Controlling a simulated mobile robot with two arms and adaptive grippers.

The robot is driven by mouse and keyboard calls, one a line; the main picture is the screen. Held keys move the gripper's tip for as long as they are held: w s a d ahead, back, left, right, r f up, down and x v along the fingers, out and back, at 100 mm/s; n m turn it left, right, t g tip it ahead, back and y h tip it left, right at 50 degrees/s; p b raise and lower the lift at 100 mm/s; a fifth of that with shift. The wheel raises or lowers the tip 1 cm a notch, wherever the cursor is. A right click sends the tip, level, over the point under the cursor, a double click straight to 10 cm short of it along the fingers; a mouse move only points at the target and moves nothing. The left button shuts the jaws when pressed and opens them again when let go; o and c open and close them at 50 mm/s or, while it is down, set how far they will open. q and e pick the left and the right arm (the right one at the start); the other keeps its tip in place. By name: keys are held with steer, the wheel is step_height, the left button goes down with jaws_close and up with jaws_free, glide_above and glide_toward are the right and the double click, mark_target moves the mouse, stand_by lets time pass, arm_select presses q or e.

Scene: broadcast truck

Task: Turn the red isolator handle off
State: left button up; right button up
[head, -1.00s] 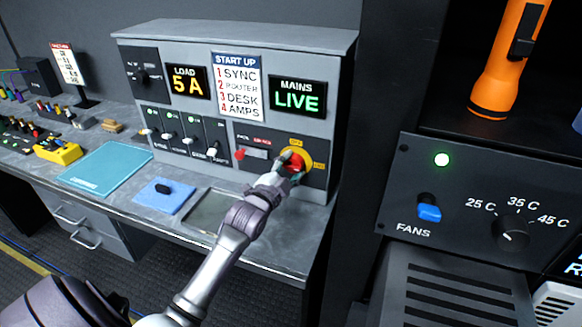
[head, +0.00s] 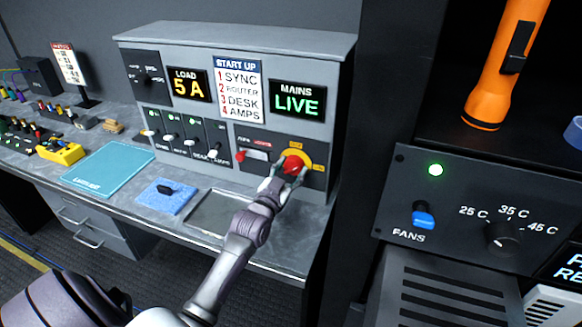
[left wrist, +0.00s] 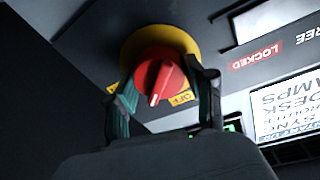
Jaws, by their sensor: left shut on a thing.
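The red isolator handle (head: 293,165) sits on a yellow disc at the lower right of the grey panel. In the left wrist view the red handle (left wrist: 160,76) has a white mark pointing down, slightly left of the yellow OFF label (left wrist: 181,98). My left gripper (head: 287,176) is shut on the handle; in the wrist view its fingers (left wrist: 163,92) lie on either side of it. The mains display (head: 297,101) reads LIVE in green. My right gripper is not in view.
A small red lever (head: 241,156) sits left of the handle on the same dark plate. Several switches (head: 187,138) line the panel further left. A fans panel (head: 470,212) stands close at the right, with an orange torch (head: 506,65) above it.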

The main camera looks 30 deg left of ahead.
arm_select(q)
steer(key=n+p, duration=0.1)
steer(key=n, duration=0.5)
steer(key=shift+y, duration=0.3)
steer(key=shift+n+y+p, duration=0.5)
steer(key=shift+n, duration=1.8)
steer(key=o, duration=1.2)
steer(key=shift+f, duration=0.1)
steer(key=v, duration=1.2)
